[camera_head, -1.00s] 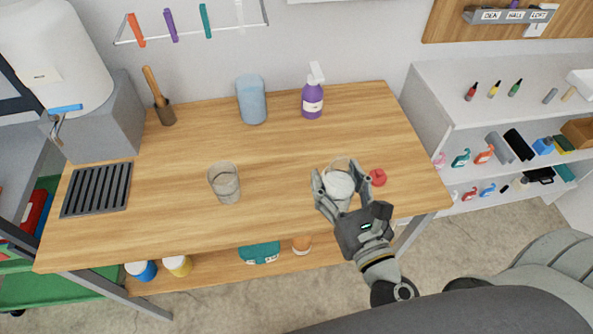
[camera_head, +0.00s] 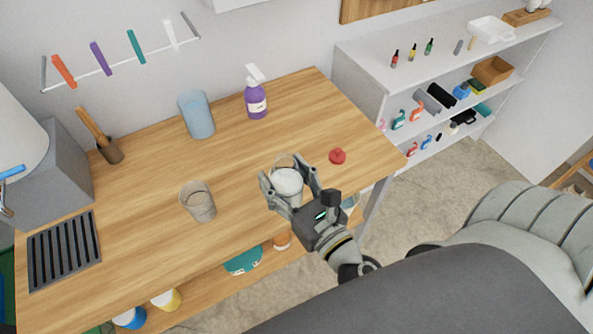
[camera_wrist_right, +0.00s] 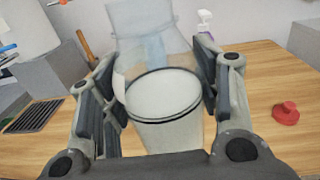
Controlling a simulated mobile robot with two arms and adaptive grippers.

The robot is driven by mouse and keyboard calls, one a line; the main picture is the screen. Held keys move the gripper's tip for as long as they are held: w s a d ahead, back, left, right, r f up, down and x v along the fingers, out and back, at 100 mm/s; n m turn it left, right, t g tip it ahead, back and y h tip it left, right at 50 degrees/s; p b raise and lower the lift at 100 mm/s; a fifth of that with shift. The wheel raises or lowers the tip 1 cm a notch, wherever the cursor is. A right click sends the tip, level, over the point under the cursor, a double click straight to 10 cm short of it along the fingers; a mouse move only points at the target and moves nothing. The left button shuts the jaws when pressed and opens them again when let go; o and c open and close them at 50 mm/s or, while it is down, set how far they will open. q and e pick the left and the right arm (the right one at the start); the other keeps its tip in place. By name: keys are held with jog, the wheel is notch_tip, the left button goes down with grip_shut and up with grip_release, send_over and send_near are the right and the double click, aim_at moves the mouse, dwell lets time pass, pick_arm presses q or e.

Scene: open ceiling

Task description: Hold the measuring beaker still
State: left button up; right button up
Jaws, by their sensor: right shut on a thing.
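The measuring beaker (camera_head: 287,181) is a clear vessel with white contents, towards the right of the wooden table in the head view. My right gripper (camera_head: 286,186) is shut on it, one finger on each side. In the right wrist view the beaker (camera_wrist_right: 165,115) stands between the fingers, with a dark ring round the white surface and a clear wall above. I cannot tell whether its base touches the table. A second clear vessel (camera_head: 198,202) stands to its left, apart from it. My left gripper is not in view.
A red knobbed lid (camera_head: 337,156) lies right of the beaker. A blue container (camera_head: 196,114) and a purple spray bottle (camera_head: 256,97) stand at the back. A pestle and mortar (camera_head: 107,147) and dark grate (camera_head: 64,250) are at left.

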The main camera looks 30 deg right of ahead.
jog(key=w+a+f+n+g+y, duration=0.1)
jog(key=a+y, duration=0.3)
jog(key=a, duration=0.4)
jog(key=w+a+f+n+g+y+p, duration=0.1)
jog(key=w+a+f+n+g+y, duration=0.1)
jog(key=a, duration=0.7)
jog(key=w+a+f+n+g+y, duration=0.2)
jog(key=w+a+f+n+y, duration=0.1)
jog(key=a, duration=0.6)
jog(key=w+n+y, duration=0.1)
jog(key=n+y, duration=0.1)
jog(key=shift+w+f+y+p, duration=0.15)
jog(key=shift+f+y+p, duration=0.1)
jog(key=shift+y+p, duration=0.15)
